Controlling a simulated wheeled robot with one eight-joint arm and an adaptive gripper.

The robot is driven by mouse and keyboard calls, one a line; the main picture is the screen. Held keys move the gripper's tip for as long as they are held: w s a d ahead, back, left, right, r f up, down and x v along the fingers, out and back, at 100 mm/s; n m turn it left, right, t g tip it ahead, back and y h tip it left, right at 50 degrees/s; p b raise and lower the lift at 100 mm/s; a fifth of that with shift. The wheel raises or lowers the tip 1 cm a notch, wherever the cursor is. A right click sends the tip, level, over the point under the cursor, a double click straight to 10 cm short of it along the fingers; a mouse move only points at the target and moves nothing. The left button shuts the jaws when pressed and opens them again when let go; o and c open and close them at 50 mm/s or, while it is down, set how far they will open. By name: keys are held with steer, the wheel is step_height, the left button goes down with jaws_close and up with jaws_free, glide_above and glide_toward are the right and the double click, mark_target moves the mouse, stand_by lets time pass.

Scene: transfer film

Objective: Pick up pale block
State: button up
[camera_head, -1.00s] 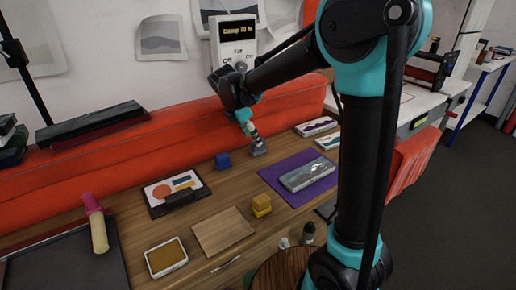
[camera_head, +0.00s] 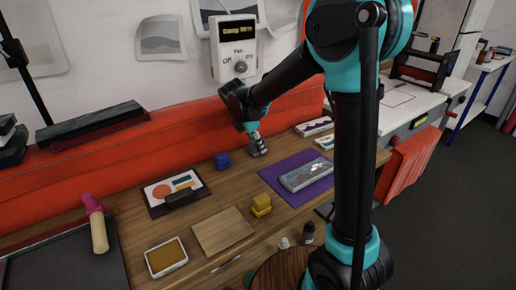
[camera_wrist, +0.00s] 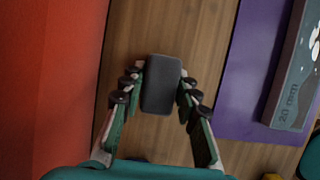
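The block between my fingers (camera_wrist: 161,85) looks plain grey in the wrist view, with its long side running along the fingers. It stands over the wooden bench top. In the head view my gripper (camera_head: 257,146) points down at the bench, between the blue block and the purple mat, and mostly hides this block. In the wrist view the fingertips of my gripper (camera_wrist: 161,74) lie on either side of the block, very close to its sides. I cannot tell whether they press on it.
A blue block (camera_head: 222,161) sits left of my gripper and a yellow block (camera_head: 261,205) nearer. A purple mat (camera_head: 319,190) carries a grey slab (camera_head: 306,175). A red padded barrier (camera_head: 110,153) runs behind the bench. A clipboard (camera_head: 155,208) and wooden board (camera_head: 222,232) lie left.

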steer(key=c, duration=0.4)
steer(key=shift+c, duration=0.2)
step_height(320, 180, up, 20)
stand_by(0.4)
